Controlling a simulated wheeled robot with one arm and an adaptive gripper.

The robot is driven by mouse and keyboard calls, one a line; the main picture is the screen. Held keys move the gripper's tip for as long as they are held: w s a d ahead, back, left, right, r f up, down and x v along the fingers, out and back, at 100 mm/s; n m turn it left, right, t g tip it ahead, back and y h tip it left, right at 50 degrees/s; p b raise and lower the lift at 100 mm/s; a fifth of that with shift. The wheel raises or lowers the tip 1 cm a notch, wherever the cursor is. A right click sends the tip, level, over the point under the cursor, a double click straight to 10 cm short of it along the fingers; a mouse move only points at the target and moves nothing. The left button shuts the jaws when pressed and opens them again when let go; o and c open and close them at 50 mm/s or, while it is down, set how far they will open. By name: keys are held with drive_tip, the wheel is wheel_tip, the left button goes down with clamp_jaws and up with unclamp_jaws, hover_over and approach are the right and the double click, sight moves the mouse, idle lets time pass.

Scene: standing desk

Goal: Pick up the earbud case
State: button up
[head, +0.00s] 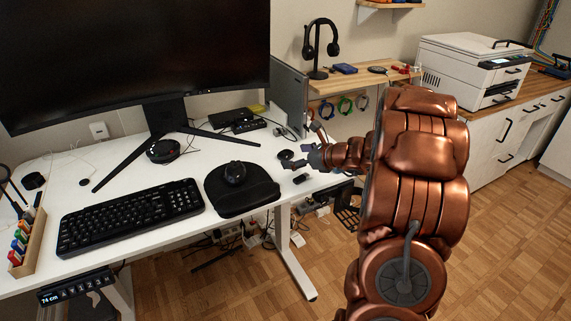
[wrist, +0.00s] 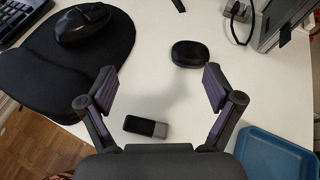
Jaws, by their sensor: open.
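The earbud case looks to be the small black rounded oval (wrist: 190,53) lying on the white desk in the wrist view. In the head view it shows as a small dark shape (head: 285,155) just left of my gripper (head: 299,157). In the wrist view my gripper (wrist: 160,84) is open and empty, its two fingers spread wide. The case lies beyond the fingertips, nearer the right finger, and is not touched. A small black and grey stick (wrist: 146,126) lies on the desk below, between the fingers in the picture.
A black mouse (wrist: 84,25) rests on a black wrist-rest pad (wrist: 110,50) to the left. A blue tray (wrist: 262,152) is at lower right. A monitor stand (head: 165,118) and keyboard (head: 130,216) are farther left. Bare desk surrounds the case.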

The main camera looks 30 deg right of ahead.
sight(289, 155)
drive_tip(key=d, duration=0.1)
drive_tip(key=d+f+m, duration=0.1)
drive_tip(key=d, duration=0.1)
drive_tip(key=shift+w+d+f+m+t+h, duration=0.1)
drive_tip(key=shift+d+f+m+t+h, duration=0.2)
drive_tip(key=shift+h, duration=0.1)
drive_tip(key=shift+w+d+f, duration=0.15)
drive_tip(key=shift+w, duration=0.05)
drive_tip(key=shift+x, duration=3.65)
drive_tip(key=c, duration=1.2)
